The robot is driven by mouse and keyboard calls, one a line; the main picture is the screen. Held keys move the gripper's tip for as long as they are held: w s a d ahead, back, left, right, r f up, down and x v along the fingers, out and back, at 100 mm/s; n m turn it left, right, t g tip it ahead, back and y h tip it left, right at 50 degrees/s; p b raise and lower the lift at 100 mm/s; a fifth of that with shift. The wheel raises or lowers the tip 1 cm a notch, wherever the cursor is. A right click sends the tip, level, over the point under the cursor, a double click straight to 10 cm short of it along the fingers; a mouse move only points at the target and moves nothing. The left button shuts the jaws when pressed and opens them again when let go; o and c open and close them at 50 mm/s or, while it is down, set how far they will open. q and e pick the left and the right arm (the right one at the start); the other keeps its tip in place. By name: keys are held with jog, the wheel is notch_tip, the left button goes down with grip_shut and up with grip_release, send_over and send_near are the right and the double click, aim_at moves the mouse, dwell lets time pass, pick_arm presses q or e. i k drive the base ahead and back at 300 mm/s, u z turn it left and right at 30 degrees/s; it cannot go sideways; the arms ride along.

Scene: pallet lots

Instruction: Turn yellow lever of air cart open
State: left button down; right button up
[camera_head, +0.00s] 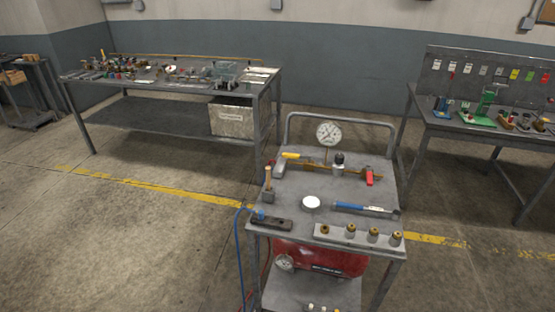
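The air cart (287,190) stands in the lower middle of the head view, with a grey top and a handle rail at its back. The yellow lever (292,155) is at the back left of the cart top, beside a brass pipe (320,167) that runs across the back. The lever lies roughly in line with the pipe. A red lever (369,176) is at the pipe's right end. A round pressure gauge (328,133) stands upright above the pipe. Neither of my grippers is in view.
The cart top also bears a wooden-handled tool (268,182), a white round disc (311,203), a blue-handled wrench (362,208) and a row of brass fittings (373,234). A blue hose (238,255) hangs at the left. Workbenches (150,120) stand behind. The floor at left is clear.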

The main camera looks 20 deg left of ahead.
aim_at(290, 155)
jog(key=u, duration=0.85)
jog(key=i, duration=1.1)
jog(key=z, duration=0.1)
